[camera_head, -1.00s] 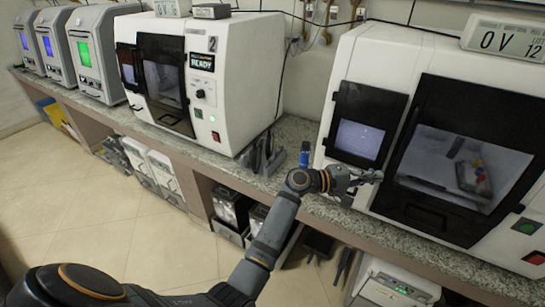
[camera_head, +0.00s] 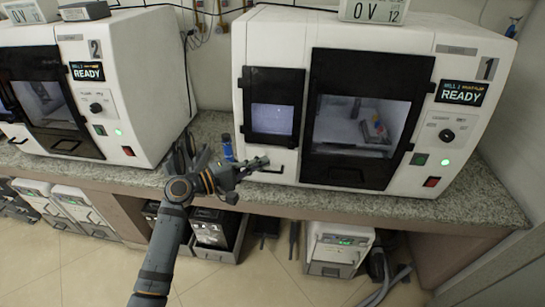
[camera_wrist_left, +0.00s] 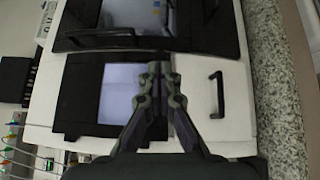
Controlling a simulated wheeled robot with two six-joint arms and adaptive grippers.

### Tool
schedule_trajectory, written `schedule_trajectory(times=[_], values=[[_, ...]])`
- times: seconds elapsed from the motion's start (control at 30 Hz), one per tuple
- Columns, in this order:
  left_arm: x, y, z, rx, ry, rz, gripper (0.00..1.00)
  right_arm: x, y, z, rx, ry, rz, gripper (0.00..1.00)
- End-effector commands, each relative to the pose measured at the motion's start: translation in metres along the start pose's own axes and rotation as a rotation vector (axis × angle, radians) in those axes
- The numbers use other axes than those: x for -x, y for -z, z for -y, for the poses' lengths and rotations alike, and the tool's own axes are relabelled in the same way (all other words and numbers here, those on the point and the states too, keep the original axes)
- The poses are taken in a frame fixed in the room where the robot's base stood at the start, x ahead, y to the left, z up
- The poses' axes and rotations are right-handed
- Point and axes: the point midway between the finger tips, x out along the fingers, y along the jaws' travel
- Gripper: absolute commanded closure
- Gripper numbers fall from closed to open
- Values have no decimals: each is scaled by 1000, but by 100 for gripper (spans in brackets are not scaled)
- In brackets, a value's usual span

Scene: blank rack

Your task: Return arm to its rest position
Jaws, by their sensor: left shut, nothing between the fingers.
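My left arm reaches up from the bottom of the head view. Its gripper (camera_head: 258,163) is just in front of the lower left of the white mill marked 1 (camera_head: 455,45). In the left wrist view the fingers (camera_wrist_left: 155,85) are together with nothing between them. They point at the mill's front, over its small screen (camera_wrist_left: 90,95) and beside a dark handle (camera_wrist_left: 217,95). I cannot tell whether they touch it. My right gripper is in neither view.
A blue-capped bottle (camera_head: 227,147) stands on the granite counter (camera_head: 212,125) behind my left wrist. A second white mill marked 2 (camera_head: 150,70) stands at left. Black bins (camera_head: 215,235) and a white box (camera_head: 335,250) sit under the counter. Floor is clear at lower left.

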Motion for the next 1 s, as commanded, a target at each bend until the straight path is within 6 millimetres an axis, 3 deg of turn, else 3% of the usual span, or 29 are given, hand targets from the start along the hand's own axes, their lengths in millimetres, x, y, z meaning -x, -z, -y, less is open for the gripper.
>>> schedule_trajectory(times=[0.13, 0.4, 0.47, 0.53, 0.57, 0.67, 0.8, 0.9, 1.0], values=[[10, 0, 0, 0, 1, 1, 100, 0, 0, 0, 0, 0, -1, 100], [11, 0, 1, 2, 2, -2, 100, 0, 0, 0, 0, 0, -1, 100], [11, 5, 11, 2, 17, -19, 100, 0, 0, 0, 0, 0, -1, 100], [12, 19, 38, 3, 62, -65, 100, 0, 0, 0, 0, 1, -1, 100], [14, 27, 55, 1, 91, -94, 100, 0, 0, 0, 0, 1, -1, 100], [26, 54, 132, -17, 228, -204, 100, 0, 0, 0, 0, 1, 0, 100], [63, 75, 253, -77, 467, -323, 100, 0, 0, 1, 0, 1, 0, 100], [100, 73, 336, -136, 650, -365, 100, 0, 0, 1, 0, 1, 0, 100], [145, 58, 413, -208, 838, -367, 100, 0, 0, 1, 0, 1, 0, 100]])
